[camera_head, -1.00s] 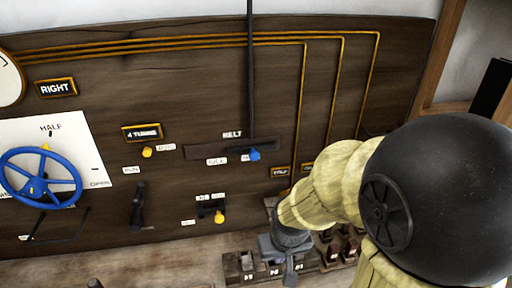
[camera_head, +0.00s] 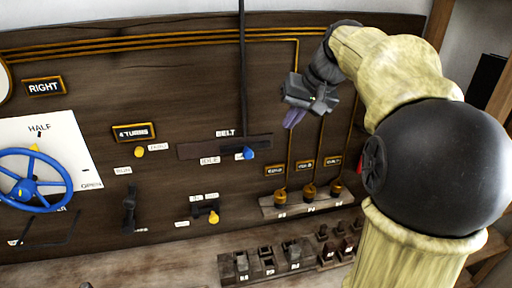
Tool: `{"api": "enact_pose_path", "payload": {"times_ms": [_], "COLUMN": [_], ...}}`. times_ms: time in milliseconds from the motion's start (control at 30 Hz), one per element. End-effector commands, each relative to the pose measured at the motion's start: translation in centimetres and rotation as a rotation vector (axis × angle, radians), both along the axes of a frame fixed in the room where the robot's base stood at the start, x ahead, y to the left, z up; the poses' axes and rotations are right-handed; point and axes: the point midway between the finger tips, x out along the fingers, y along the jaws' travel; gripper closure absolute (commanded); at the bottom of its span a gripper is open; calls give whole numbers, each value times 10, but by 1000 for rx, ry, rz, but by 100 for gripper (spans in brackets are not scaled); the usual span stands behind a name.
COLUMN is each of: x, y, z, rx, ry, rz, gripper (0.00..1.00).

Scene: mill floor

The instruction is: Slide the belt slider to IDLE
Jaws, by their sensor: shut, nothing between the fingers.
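The belt slider is a blue knob (camera_head: 250,153) at the right part of a dark horizontal track (camera_head: 200,150) on the wooden panel. A BELT label sits above the track. An IDLE label (camera_head: 210,160) is below it, left of the knob, and another label beside the knob is partly hidden by it. My gripper (camera_head: 292,122) is shut and empty, in front of the panel to the right of and a little above the knob, apart from it.
A blue handwheel (camera_head: 32,181) is at the left. A yellow knob (camera_head: 139,151), a black lever (camera_head: 129,208) and a small yellow-tipped lever (camera_head: 213,216) are on the panel. Several orange-based plungers (camera_head: 309,190) and a row of switches (camera_head: 268,262) are at the lower right.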

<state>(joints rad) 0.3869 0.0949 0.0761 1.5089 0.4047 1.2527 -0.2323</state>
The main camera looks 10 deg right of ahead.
Motion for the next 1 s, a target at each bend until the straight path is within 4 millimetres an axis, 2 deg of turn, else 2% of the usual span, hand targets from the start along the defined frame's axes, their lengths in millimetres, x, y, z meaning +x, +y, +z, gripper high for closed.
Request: {"api": "enact_pose_path", "payload": {"times_ms": [133, 533, 667, 1000], "x": [0, 3, 8, 30], "y": [-1, 1, 6, 22], "z": [13, 7, -5, -56], "rx": [12, 12, 12, 12], "ry": [-12, -11, -9, -7], "rz": [11, 12, 13, 11], "gripper": [100, 100, 100, 100]}}
